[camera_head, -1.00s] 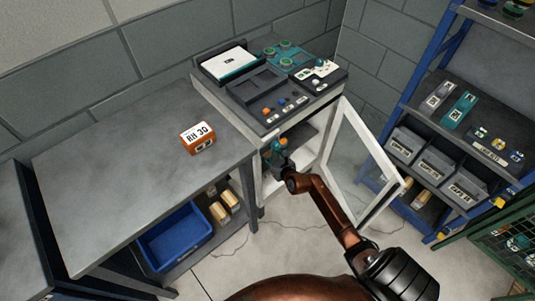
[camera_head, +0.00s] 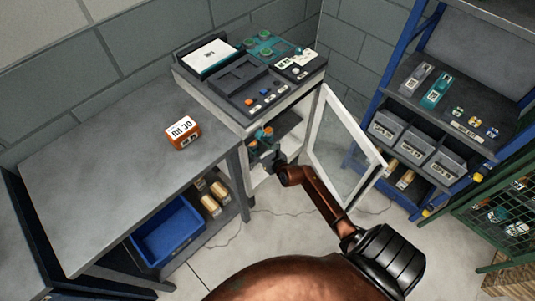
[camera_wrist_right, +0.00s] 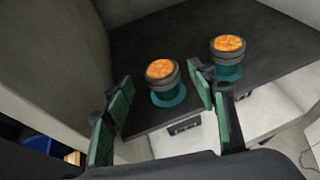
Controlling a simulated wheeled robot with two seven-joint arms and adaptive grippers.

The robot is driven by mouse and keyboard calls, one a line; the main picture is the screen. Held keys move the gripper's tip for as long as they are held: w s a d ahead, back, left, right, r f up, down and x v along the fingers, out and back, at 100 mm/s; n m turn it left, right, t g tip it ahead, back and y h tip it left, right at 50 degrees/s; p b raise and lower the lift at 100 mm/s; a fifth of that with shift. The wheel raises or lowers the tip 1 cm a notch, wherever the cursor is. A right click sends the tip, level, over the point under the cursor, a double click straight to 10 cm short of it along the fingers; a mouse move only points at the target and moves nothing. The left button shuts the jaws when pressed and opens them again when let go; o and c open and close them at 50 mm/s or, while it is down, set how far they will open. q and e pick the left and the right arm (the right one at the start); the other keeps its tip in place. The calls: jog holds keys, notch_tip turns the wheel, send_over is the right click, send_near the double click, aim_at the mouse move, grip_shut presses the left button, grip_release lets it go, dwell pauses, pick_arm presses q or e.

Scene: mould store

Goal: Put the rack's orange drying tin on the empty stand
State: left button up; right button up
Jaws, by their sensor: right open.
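Two dark round tins with orange contents stand on a dark shelf in the right wrist view, the nearer tin (camera_wrist_right: 163,72) and the farther tin (camera_wrist_right: 229,45). The nearer tin has a teal disc under it, and teal also shows below the farther one. Orange spots (camera_head: 267,131) show small inside the open cabinet in the head view. My right gripper (camera_wrist_right: 161,94) is open, with its green-padded fingers on either side of the nearer tin's line of view; I cannot tell whether they touch it. No empty stand can be made out. My left gripper is out of view.
The white cabinet door (camera_head: 345,145) stands open to the right of my right arm. A grey bench (camera_head: 110,185) with an orange labelled box (camera_head: 182,132) stands on the left. A blue bin (camera_head: 168,232) sits below it. A blue shelf rack (camera_head: 370,125) stands at right.

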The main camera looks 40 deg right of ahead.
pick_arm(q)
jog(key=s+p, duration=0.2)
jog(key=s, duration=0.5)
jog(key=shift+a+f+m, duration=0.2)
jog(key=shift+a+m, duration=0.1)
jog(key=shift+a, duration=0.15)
pick_arm(e)
jog(key=d+v, duration=0.1)
jog(key=v, duration=0.7)
jog(key=shift+a, duration=0.5)
jog(key=shift+s, duration=0.1)
jog(key=s+a+f+m+g, duration=0.1)
jog(key=s+f+m+g, duration=0.2)
jog(key=s+f+m, duration=1.05)
jog(key=s+a+f+m+g, duration=0.1)
jog(key=s+f+m+g, duration=0.2)
jog(key=s+f+m, duration=1.05)
jog(key=s+a+f+m+g, duration=0.2)
jog(key=s+f, duration=0.4)
jog(key=s, duration=0.6)
jog(key=s+a+f+m+g+y, duration=0.1)
jog(key=s+f, duration=0.5)
jog(key=s, duration=0.6)
jog(key=s+a+f+m+g, duration=0.3)
jog(key=s+f, duration=0.4)
jog(key=s, duration=0.6)
jog(key=shift+g, duration=0.9)
pick_arm(q)
jog(key=shift+p, duration=0.3)
